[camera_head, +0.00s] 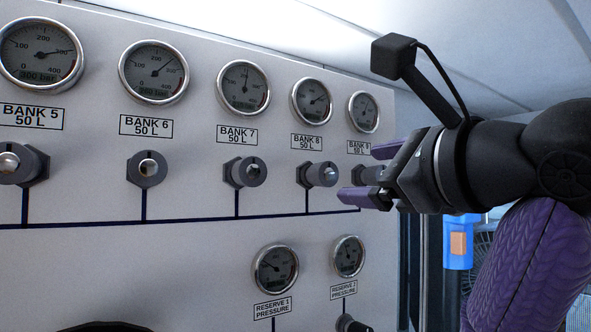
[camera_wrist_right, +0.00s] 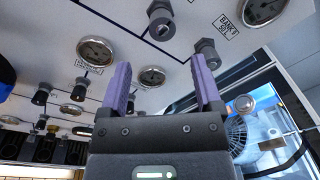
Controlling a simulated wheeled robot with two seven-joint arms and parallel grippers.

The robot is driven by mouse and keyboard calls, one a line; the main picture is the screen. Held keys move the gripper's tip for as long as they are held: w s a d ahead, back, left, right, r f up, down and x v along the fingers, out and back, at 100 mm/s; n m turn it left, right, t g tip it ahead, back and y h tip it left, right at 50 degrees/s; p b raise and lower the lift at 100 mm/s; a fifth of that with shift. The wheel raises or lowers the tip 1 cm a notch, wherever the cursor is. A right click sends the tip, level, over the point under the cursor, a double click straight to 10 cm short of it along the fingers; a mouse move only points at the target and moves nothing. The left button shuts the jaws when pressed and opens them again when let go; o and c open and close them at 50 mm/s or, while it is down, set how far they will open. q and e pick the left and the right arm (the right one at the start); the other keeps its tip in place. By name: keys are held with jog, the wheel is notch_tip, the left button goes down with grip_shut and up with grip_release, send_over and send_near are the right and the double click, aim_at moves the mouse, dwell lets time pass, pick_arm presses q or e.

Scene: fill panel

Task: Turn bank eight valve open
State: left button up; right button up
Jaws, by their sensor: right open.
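The bank 8 valve (camera_head: 322,174) is a dark knob with a bright metal centre, below its "BANK 8 50 L" label (camera_head: 307,142) and gauge (camera_head: 312,101) on the white panel. My right gripper (camera_head: 366,172) is open just right of this valve, its purple fingers pointing left toward it. The gripper partly hides the bank 9 valve (camera_head: 366,174). In the right wrist view the open fingers (camera_wrist_right: 160,88) have nothing between them at the tips. A valve, likely bank 8, (camera_wrist_right: 160,22) shows beyond them. My left gripper is not in view.
The bank 7 valve (camera_head: 250,172) and bank 6 valve (camera_head: 147,169) stand left on the same row. Reserve gauges (camera_head: 275,269) sit lower on the panel. The panel's right edge is close behind my right gripper, with blue equipment (camera_head: 458,240) beyond it.

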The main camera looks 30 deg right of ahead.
aim_at(328, 173)
jog(key=shift+w+a+r+t+p, duration=0.15)
jog(key=shift+w+r+p, duration=0.2)
jog(key=shift+w+p, duration=0.25)
jog(key=shift+w+d+r+t+p, duration=0.15)
jog(key=shift+w+r+p, duration=0.2)
jog(key=shift+w+p, duration=0.2)
jog(key=w+p, duration=0.1)
jog(key=w, duration=0.1)
jog(key=w+p, duration=0.1)
jog(key=w, duration=0.1)
jog(key=w+f+p, duration=0.1)
jog(key=w, duration=0.1)
jog(key=shift+w, duration=0.55)
grip_shut()
